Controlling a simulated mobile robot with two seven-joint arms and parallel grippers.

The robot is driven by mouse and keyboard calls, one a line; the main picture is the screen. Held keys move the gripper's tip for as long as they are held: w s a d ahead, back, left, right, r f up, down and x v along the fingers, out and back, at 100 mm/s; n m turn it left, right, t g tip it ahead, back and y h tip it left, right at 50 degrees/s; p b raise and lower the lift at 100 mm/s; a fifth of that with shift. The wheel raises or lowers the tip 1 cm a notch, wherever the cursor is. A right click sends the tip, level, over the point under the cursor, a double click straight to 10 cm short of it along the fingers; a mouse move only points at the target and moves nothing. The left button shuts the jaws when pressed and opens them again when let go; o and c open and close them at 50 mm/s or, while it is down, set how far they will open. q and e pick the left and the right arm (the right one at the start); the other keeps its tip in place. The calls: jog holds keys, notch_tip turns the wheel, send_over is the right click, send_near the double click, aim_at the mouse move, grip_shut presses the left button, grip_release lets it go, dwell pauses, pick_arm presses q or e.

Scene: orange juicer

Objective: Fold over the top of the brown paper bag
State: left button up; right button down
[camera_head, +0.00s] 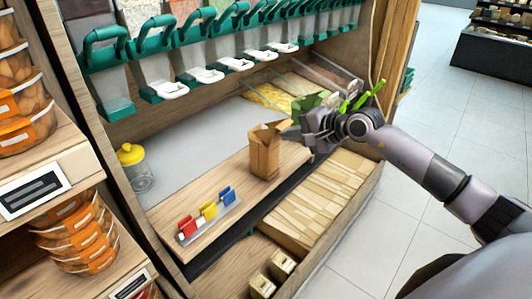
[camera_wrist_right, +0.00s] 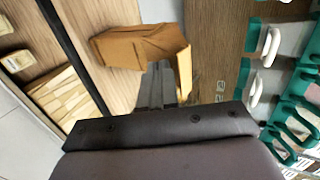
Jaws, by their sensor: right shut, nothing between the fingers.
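The brown paper bag (camera_head: 264,155) stands upright on the wooden counter, with its top edges uneven and a flap sticking up. My right gripper (camera_head: 290,133) is shut and empty, with its fingertips close to the bag's upper right side. In the right wrist view the bag (camera_wrist_right: 135,47) appears on its side, and the shut fingers (camera_wrist_right: 159,75) point at its top end, next to a flap. I cannot tell whether the fingertips touch the paper. My left gripper is not in view.
Red, yellow and blue clips (camera_head: 209,211) stand on a small rack left of the bag. A yellow-lidded jar (camera_head: 134,168) is at the left. Green-handled dispensers (camera_head: 160,75) hang above. Folded paper bags (camera_head: 318,205) fill the lower shelf.

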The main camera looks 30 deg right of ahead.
aim_at(283, 123)
jog(key=shift+w, duration=0.1)
jog(key=shift+w+a+b, duration=0.35)
jog(key=shift+w+a, duration=0.1)
jog(key=shift+w, duration=0.45)
jog(key=shift+w+a+b, duration=0.35)
jog(key=shift+w+a, duration=0.05)
jog(key=shift+w, duration=0.45)
jog(key=shift+s+d+r+p, duration=0.15)
jog(key=shift+s+r+p, duration=0.25)
jog(key=shift+r, duration=0.25)
jog(key=shift+s+d+r+p, duration=0.15)
jog(key=shift+s+r+p, duration=0.2)
jog(key=shift+r, duration=0.3)
jog(key=shift+s+d+r+p, duration=0.2)
jog(key=shift+s+r+p, duration=0.15)
jog(key=shift+r, duration=0.25)
jog(key=shift+s+d+r+p, duration=0.15)
jog(key=shift+s+r+p, duration=0.15)
jog(key=shift+r, duration=0.3)
